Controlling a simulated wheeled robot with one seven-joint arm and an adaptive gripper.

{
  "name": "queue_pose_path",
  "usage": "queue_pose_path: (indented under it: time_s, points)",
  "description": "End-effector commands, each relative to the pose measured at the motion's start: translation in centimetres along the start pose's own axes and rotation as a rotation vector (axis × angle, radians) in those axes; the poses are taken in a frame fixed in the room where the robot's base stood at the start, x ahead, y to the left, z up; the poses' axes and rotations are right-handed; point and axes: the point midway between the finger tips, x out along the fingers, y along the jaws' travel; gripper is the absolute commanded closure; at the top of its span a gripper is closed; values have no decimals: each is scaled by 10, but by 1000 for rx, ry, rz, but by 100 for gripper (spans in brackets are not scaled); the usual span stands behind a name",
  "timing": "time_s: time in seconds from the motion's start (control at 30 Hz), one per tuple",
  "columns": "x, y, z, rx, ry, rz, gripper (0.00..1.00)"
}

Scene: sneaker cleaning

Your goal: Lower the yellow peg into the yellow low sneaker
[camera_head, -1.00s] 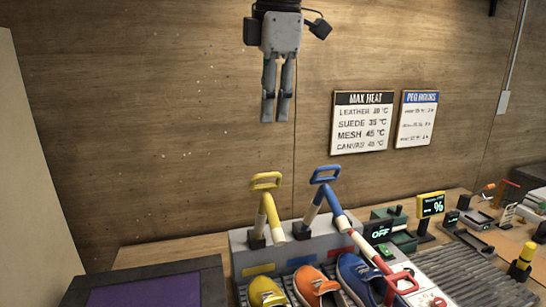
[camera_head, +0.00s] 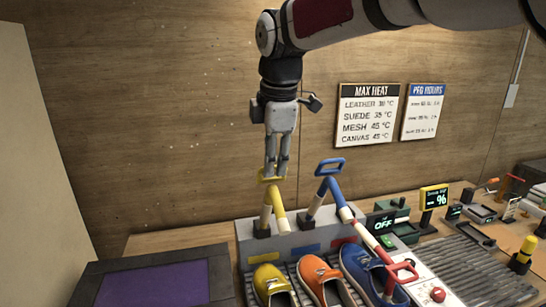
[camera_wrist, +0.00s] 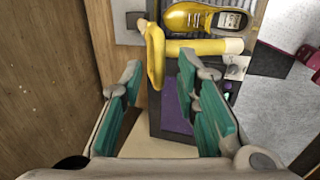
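The yellow peg stands in the grey rack, its shaft (camera_head: 278,212) ending in a loop handle at the top. My gripper (camera_head: 275,172) is just above that handle in the head view, fingers pointing down and partly covering it. In the wrist view my gripper (camera_wrist: 163,72) is open, its teal-padded fingers apart, with the yellow handle (camera_wrist: 155,58) between and just beyond the tips. I cannot tell whether they touch. The yellow low sneaker (camera_head: 268,272) sits in front of the rack at the left of the row; it also shows in the wrist view (camera_wrist: 185,17).
An orange sneaker (camera_head: 314,268) and a blue sneaker (camera_head: 358,262) stand to its right. A blue peg (camera_head: 332,183) and a red-handled peg (camera_head: 401,271) are close by on the right. A dark box with a purple top (camera_head: 150,287) lies at left.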

Motion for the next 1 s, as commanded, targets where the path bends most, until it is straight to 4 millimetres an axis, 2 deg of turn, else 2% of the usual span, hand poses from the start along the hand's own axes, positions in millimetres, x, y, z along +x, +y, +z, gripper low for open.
queue_pose_path:
  time_s: [0.23, 0.33, 0.37, 0.77, 1.0]
  points:
    - [1, 0, 0, 0, 0, 0, 73]
    - [1, 0, 0, 0, 0, 0, 96]
    - [0, 0, 0, 0, 0, 0, 100]
    - [1, -3, 0, 1, -1, 9, 100]
    - [7, -18, 1, 1, -3, 75, 100]
